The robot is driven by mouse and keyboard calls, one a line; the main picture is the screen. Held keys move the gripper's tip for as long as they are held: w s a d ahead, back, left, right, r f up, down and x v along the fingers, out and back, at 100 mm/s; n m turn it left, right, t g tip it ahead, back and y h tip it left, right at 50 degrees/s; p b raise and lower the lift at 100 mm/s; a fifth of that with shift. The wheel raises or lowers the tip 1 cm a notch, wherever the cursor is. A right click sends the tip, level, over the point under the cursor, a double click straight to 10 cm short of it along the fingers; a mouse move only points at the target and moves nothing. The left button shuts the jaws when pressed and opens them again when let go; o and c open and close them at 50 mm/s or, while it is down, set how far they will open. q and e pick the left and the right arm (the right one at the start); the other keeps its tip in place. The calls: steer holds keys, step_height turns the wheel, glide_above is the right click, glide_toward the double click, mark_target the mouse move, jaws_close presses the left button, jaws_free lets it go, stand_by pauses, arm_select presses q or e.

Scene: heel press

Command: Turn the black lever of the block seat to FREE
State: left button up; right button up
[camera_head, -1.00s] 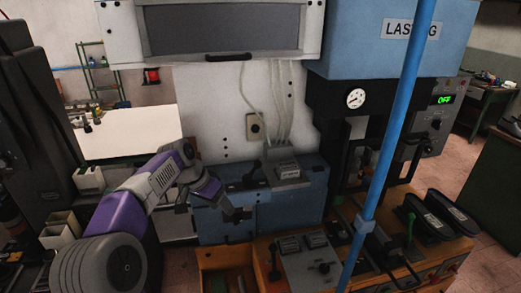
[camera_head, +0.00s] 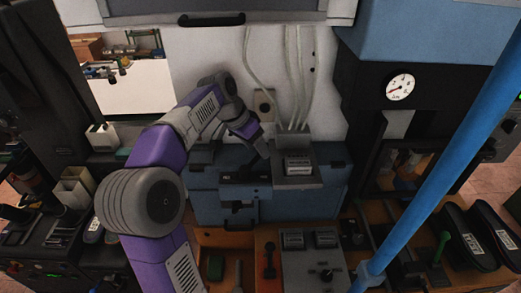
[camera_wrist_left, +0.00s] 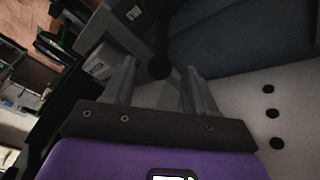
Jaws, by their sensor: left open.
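The blue block seat (camera_head: 208,207) stands at the middle of the head view, with a grey labelled block (camera_head: 298,168) on its right top and a dark labelled plate (camera_head: 245,176) on its front. My left gripper (camera_head: 257,146) reaches down over its back top and hides part of it. In the left wrist view the gripper (camera_wrist_left: 160,78) is open, its two fingers apart. A round black knob (camera_wrist_left: 159,68), seemingly the black lever's end, shows between the fingertips; contact cannot be told. The lever's setting is not readable. My right gripper is out of view.
A blue pole (camera_head: 440,160) crosses the right side in front of the press with a gauge (camera_head: 399,87). Pale hoses (camera_head: 295,80) hang behind the block. A control panel (camera_head: 312,265) and a green lever (camera_head: 440,248) stand in front and to the right.

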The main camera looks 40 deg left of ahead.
arm_select(q)
steer(key=shift+x, duration=1.05)
steer(key=shift+w, duration=0.2)
steer(key=shift+c, duration=0.3)
jaws_close()
